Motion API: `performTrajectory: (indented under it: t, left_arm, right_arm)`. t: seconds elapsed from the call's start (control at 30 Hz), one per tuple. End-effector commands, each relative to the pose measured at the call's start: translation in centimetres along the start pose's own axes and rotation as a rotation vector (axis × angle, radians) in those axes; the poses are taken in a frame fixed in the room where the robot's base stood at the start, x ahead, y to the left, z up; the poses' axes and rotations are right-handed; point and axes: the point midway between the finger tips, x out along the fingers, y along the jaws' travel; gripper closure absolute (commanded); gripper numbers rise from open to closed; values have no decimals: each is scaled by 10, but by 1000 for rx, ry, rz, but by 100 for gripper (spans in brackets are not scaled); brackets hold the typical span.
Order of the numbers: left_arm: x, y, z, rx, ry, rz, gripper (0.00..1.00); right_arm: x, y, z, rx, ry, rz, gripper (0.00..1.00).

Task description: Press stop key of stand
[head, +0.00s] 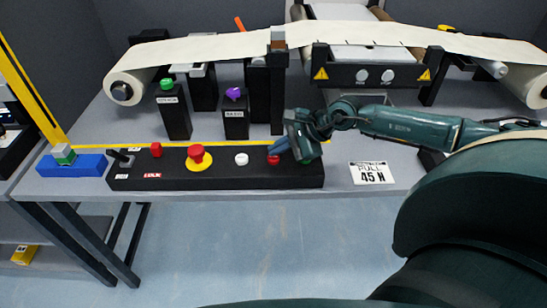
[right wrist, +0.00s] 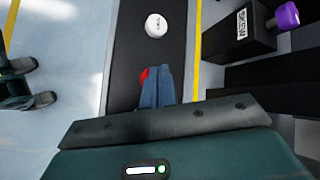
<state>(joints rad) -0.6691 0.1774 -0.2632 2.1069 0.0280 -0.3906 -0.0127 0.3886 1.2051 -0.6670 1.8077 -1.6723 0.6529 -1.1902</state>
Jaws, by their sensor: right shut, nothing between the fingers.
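A long black control stand (head: 222,178) lies along the table's front edge. On it are a red button (head: 155,150), a large red mushroom button on a yellow base (head: 199,155), a white button (head: 241,159) and another red button (head: 273,160) near the right end. My right gripper (head: 278,149) is shut and empty, its blue fingertips at that right-end red button. In the right wrist view the fingertips (right wrist: 156,72) partly hide this red button (right wrist: 144,75); contact cannot be told. My left gripper (right wrist: 32,83) appears at the left edge there, fingers apart.
Black posts with a green knob (head: 167,85) and a purple knob (head: 234,94) stand behind the stand. A paper web on rollers runs above.

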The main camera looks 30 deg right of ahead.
Motion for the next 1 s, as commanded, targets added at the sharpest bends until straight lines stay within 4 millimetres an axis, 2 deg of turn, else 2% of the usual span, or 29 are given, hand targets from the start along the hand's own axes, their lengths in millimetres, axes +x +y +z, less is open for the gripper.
performTrajectory:
  t: [1.0]
  left_arm:
    - [4,-2,8,5,-1,-2,46]
  right_arm:
    - [6,4,-4,0,1,1,100]
